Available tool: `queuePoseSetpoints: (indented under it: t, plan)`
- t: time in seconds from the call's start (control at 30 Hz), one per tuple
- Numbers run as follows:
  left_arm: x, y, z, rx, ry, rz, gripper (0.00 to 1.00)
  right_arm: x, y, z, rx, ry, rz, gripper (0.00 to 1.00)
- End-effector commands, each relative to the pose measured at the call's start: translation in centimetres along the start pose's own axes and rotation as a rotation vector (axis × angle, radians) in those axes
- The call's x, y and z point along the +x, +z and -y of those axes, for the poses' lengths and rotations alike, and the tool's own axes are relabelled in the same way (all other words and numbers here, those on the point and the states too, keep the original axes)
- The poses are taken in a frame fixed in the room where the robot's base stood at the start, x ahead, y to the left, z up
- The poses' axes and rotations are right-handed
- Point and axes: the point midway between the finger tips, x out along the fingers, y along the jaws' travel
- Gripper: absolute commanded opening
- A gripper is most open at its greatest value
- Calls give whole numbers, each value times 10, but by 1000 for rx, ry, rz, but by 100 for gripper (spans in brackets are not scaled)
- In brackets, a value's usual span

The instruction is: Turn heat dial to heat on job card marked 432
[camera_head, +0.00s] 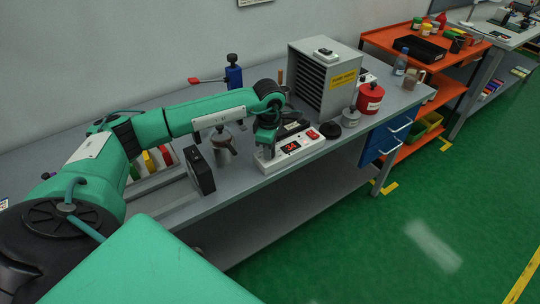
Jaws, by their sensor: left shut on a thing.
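A white control box (299,154) with a red lit display (291,148) sits near the front edge of the grey bench. The digits are too small to read surely. A second red patch (312,134) shows on its right part. My left arm reaches in from the left, and my left gripper (267,152) points down at the left end of the box. It is shut on what appears to be the heat dial, which the gripper hides. I cannot make out a job card marked 432. My right gripper is not in view.
A grey slotted cabinet (325,80) with a yellow label stands behind the box. A red canister (369,98) and a grey weight (351,117) stand to the right. A black upright block (200,170) stands left of the gripper. An orange cart (408,32) is beyond the bench.

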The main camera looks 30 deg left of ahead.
Motion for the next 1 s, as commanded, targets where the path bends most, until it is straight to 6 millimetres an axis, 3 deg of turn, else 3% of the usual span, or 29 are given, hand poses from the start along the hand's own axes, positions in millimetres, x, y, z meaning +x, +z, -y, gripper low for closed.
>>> queuePoseSetpoints:
  t: [0.03,0.1,0.5,1.0]
  plan:
    - [4,-1,-1,42,4,3,7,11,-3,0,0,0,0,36]
    - [4,-1,-1,108,4,6,7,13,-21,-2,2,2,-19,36]
    - [2,-2,-1,449,4,26,7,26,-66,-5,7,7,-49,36]
    - [-1,-1,-1,649,3,39,7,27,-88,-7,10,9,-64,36]
